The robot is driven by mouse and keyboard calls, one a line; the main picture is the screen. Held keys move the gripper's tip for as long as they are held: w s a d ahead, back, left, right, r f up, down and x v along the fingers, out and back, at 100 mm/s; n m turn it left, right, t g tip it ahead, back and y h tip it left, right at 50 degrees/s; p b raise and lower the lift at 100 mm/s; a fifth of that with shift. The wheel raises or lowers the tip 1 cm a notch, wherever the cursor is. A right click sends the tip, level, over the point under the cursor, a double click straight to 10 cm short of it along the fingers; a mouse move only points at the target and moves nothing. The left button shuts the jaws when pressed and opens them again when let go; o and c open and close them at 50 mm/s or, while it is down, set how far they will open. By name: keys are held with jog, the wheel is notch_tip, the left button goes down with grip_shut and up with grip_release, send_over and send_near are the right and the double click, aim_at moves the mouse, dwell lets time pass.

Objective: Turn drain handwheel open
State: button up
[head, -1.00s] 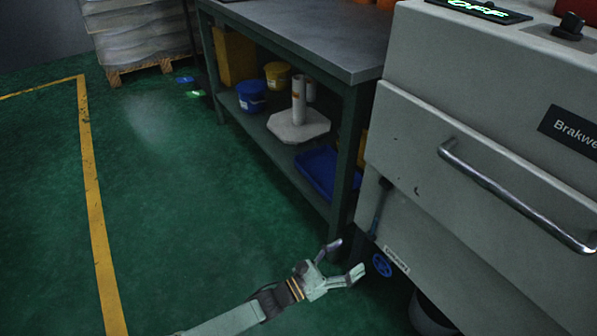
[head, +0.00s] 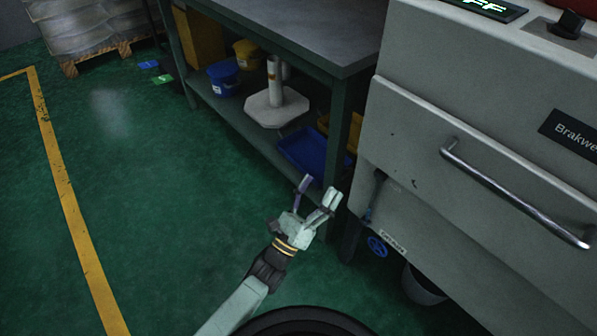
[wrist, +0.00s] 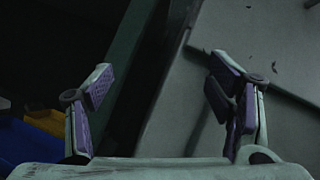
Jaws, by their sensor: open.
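A small blue handwheel (head: 377,246) sits low on the grey machine (head: 420,170), beside a white label (head: 393,243) too small to read surely. My gripper (head: 319,190) is open and empty, left of and a little above the handwheel in the head view, apart from it. Its fingers point away, toward the gap between the bench and the machine. In the wrist view my gripper (wrist: 162,78) has its two purple-padded fingers spread wide with nothing between them. The handwheel cannot be made out in the wrist view.
A dark lever-like part (head: 374,193) hangs on the machine's side above the handwheel. A bucket (head: 423,287) stands under the machine. The workbench (head: 340,60) with a blue tray (head: 303,153) on its shelf is close to my gripper.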

jog(key=shift+w+a+r+n+t+y, duration=0.25)
jog(key=shift+a+r, duration=0.1)
jog(key=shift+r, duration=0.25)
jog(key=shift+w+a+r+n+t+y, duration=0.1)
jog(key=shift+a+r+n+t+y, duration=0.2)
jog(key=shift+r, duration=0.3)
